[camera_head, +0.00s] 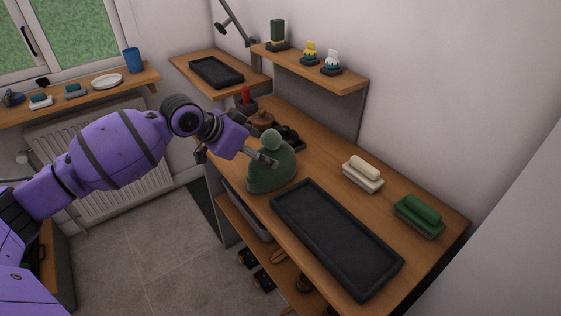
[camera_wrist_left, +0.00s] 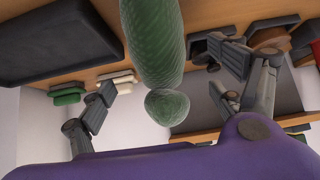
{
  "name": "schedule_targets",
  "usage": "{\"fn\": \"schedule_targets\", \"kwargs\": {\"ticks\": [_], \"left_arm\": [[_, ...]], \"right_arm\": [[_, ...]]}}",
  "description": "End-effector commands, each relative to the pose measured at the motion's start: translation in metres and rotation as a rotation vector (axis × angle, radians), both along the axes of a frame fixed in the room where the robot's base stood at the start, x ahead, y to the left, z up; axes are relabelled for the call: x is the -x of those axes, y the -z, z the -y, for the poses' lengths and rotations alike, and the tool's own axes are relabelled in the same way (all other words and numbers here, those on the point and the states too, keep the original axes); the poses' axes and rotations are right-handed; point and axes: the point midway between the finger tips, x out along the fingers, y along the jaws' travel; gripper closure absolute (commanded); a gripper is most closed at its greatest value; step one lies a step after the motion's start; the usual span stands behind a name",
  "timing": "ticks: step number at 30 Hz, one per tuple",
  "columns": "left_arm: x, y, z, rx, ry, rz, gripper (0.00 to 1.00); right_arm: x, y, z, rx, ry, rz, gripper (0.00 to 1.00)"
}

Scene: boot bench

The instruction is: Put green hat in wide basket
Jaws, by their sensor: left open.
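The green hat (camera_head: 272,175), a knitted dome with a round pom-pom on top, stands upright on the wooden bench near its front edge. My left gripper (camera_head: 264,158) is open at the hat's upper part. In the left wrist view the hat (camera_wrist_left: 150,40) and its pom-pom lie between the two spread fingers of the gripper (camera_wrist_left: 170,76); I cannot tell whether a finger touches it. A grey container (camera_head: 259,224), partly hidden under the bench top, may be the wide basket. My right gripper is not in view.
A long black tray (camera_head: 335,238) lies empty right of the hat. A cream brush (camera_head: 362,175) and a green brush (camera_head: 419,216) are near the wall. Dark items and a brown pot (camera_head: 262,121) stand behind the hat. A raised shelf (camera_head: 310,70) holds small items.

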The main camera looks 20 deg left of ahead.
Motion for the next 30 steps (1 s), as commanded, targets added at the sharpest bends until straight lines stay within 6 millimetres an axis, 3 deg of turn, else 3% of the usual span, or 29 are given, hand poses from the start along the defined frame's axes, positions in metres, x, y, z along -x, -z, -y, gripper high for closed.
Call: {"fn": "schedule_targets", "kwargs": {"ticks": [15, 23, 30], "left_arm": [[-0.035, 0.05, 0.028, 0.001, -0.001, -0.001, 0.15], [-0.037, 0.053, 0.03, 0.0, 0.0, 0.0, 0.15], [-0.037, 0.053, 0.029, 0.0, 0.0, 0.0, 0.42]], "right_arm": [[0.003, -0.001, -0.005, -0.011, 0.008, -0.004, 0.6], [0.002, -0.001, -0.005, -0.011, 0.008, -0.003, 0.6], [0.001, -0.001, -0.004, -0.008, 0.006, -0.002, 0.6]]}}
